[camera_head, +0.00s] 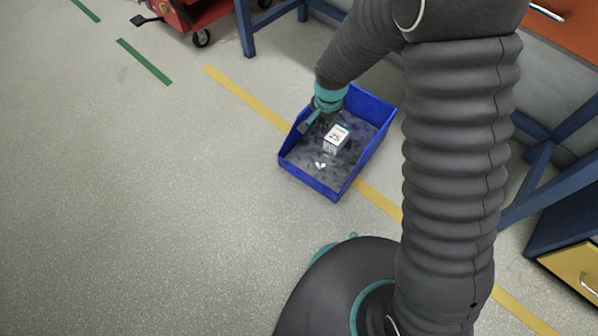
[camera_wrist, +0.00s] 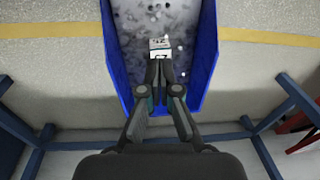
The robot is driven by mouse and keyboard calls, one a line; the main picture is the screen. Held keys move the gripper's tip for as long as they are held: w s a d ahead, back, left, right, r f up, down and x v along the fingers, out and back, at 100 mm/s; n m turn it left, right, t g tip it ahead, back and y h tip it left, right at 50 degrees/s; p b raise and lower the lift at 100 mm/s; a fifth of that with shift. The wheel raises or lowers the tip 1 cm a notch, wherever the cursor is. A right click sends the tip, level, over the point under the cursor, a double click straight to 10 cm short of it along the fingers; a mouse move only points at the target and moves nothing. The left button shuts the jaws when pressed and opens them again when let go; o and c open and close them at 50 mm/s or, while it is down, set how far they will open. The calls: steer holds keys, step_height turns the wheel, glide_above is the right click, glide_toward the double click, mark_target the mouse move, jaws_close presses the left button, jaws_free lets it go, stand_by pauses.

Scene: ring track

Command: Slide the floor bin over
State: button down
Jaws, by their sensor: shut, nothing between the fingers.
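The blue floor bin (camera_head: 311,179) stands on the floor across the yellow line in the head view. It has a grey speckled inside and holds a small white box (camera_head: 337,136) with dark print. My gripper (camera_head: 308,126) reaches down at the bin's far left part, with the box close by; whether it touches the bin wall I cannot tell. In the wrist view the blue bin (camera_wrist: 207,50) lies ahead, and my gripper (camera_wrist: 160,64) is shut with its fingertips just in front of the white box (camera_wrist: 159,44). Nothing shows between the fingers.
A yellow floor line (camera_head: 240,95) runs diagonally under the bin. Blue bench legs (camera_head: 245,30) and a red wheeled cart (camera_head: 190,14) stand at the back. A blue bench frame (camera_head: 545,165) stands to the right. The floor at the left is clear.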

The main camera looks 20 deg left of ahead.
steer(key=shift+m+g+h, duration=0.4)
steer(key=shift+m+g, duration=0.1)
steer(key=shift+g, duration=0.1)
steer(key=s+a+f, duration=0.2)
steer(key=f, duration=0.7)
steer(key=s+a+f, duration=0.2)
steer(key=a+f, duration=0.1)
steer(key=f, duration=0.7)
steer(key=s+a+f+b, duration=0.1)
steer(key=s+a+f, duration=0.1)
steer(key=f, duration=0.8)
steer(key=shift+s+a+f, duration=0.2)
steer(key=shift+s+a, duration=0.1)
steer(key=shift+s, duration=0.15)
steer(key=w, duration=0.1)
steer(key=w+d, duration=0.1)
steer(key=w, duration=0.1)
steer(key=shift+r, duration=0.1)
steer(key=shift+w+d, duration=0.2)
steer(key=shift+w, duration=0.2)
